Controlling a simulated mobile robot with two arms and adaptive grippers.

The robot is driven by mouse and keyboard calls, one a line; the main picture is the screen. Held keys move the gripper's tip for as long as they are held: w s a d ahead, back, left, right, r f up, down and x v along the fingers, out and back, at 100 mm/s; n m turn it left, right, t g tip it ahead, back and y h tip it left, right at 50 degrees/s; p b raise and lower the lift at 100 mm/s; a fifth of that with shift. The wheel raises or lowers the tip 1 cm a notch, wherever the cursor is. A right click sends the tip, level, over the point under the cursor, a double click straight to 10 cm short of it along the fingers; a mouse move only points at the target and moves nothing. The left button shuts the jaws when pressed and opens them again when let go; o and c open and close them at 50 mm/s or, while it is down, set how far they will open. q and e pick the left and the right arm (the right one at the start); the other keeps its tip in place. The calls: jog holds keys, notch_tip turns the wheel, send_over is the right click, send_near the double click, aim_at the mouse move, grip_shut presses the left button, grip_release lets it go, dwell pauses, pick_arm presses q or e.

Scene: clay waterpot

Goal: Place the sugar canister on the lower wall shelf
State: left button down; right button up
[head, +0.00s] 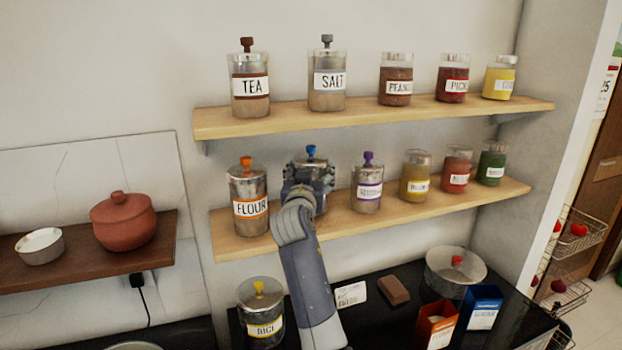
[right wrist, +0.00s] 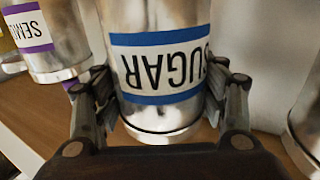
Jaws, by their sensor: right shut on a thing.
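The sugar canister is a metal jar with a blue knob and a blue-edged SUGAR label. In the head view its top (head: 312,160) shows behind my right gripper (head: 308,186), at the lower wall shelf (head: 330,227), between the flour and purple-labelled canisters. The right wrist view shows the canister (right wrist: 160,62) with a finger of my right gripper (right wrist: 162,100) on each side, shut on it. The label appears upside down there. My gripper hides its base in the head view, so I cannot tell if it rests on the shelf. My left gripper is not in view.
The flour canister (head: 248,198) stands close on the left, and the purple-labelled canister (head: 367,188) on the right. More jars fill the shelf's right part. The upper shelf (head: 370,112) with several jars hangs above. A rice canister (head: 262,312) stands on the dark counter below.

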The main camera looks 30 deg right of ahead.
jog(key=shift+f+p, duration=0.35)
jog(key=shift+f, duration=0.6)
jog(key=shift+f, duration=0.1)
jog(key=o, duration=1.2)
jog(key=shift+f, duration=0.2)
jog(key=shift+c, duration=0.2)
jog(key=o, duration=0.4)
jog(key=shift+s+r, duration=0.1)
jog(key=shift+r, duration=0.15)
